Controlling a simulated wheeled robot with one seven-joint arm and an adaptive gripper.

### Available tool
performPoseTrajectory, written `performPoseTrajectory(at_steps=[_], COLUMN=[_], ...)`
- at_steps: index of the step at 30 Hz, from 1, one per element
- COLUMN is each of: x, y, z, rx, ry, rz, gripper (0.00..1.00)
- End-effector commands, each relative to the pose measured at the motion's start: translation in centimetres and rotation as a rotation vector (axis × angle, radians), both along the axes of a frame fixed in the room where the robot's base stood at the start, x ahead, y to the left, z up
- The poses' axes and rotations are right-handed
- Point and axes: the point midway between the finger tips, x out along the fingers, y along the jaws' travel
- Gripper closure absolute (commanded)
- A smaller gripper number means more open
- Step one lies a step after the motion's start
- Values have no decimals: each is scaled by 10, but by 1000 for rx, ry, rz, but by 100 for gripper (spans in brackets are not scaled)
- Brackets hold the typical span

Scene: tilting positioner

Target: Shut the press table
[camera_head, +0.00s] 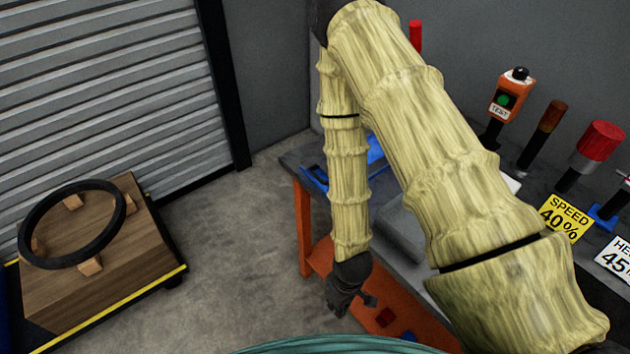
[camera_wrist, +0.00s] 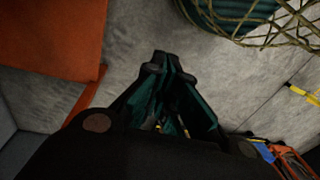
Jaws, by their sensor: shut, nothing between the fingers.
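A wooden table top (camera_head: 100,262) with a black ring (camera_head: 28,232) and several small wooden blocks stands at the left in the head view. It seems to be the press table. Its top looks tilted, and a yellow strip (camera_head: 110,308) runs along its front edge. My gripper (camera_head: 345,299) hangs low near the middle, well to the right of this table and apart from it. In the wrist view my gripper (camera_wrist: 163,66) is shut and empty, pointing over grey floor. The table does not clearly show in the wrist view.
Control posts and a yellow speed sign (camera_head: 564,217) are at the right. Grey floor (camera_head: 245,270) lies clear between table and bench.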

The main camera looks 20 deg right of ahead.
Motion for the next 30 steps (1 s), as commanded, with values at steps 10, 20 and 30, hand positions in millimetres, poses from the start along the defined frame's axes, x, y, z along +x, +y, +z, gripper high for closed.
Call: performPoseTrajectory(at_steps=[10, 20, 30], x=[121, 214, 251], y=[41, 50, 48], z=[95, 216, 283], rx=[-17, -198, -329], ry=[-54, -42, 9], rz=[680, 1265, 1510], gripper=[100, 100, 100])
